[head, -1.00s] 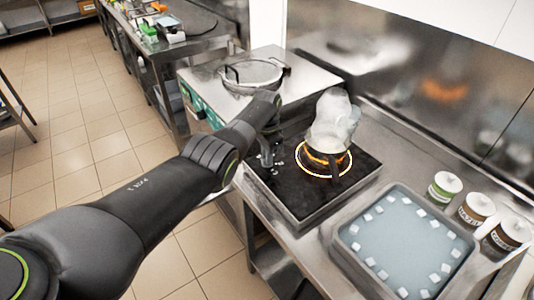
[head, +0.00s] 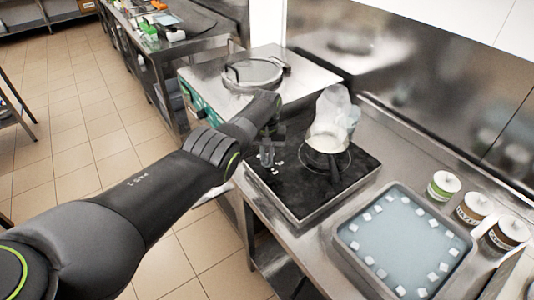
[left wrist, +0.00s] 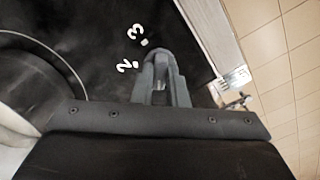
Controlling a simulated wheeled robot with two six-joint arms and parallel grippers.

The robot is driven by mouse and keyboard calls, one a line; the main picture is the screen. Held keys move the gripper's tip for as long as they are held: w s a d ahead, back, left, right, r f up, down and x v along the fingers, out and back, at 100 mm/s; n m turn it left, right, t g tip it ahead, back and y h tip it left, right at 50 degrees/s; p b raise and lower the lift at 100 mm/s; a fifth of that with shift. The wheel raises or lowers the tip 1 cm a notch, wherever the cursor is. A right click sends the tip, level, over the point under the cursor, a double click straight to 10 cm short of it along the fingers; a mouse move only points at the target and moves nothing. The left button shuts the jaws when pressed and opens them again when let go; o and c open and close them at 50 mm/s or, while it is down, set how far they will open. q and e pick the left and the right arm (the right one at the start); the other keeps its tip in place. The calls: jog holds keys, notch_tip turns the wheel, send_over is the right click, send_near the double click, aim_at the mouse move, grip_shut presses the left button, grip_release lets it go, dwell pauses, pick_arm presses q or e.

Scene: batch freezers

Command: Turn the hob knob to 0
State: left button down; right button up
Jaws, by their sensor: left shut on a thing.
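The black hob (head: 300,205) sits on the steel counter. My left gripper (head: 267,160) reaches down to its left side, where the knob is. In the left wrist view the gripper (left wrist: 163,65) is shut around the knob, which its fingers mostly hide. White digits 2 (left wrist: 125,66) and 3 (left wrist: 137,33) show beside the fingers; I cannot read a 0 or see a pointer. The hob's ring is dark now. My right gripper is not in view.
A tray of bluish liquid (head: 400,245) with pale cubes is at right. Several lidded jars (head: 443,187) stand near the wall. A steel unit with a round lid (head: 253,72) is behind.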

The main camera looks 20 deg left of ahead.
aim_at(267, 157)
pick_arm(q)
jog(key=n, duration=0.4)
jog(key=shift+r+n, duration=0.1)
jog(key=shift+n, duration=2.1)
jog(key=c, duration=1.4)
grip_release()
jog(key=shift+c, duration=0.2)
notch_tip(267, 157, up, 7)
jog(key=p, duration=0.3)
jog(key=shift+f, duration=0.2)
notch_tip(267, 157, up, 11)
jog(key=b, duration=0.1)
jog(key=shift+b, duration=0.35)
jog(key=shift+f, duration=0.15)
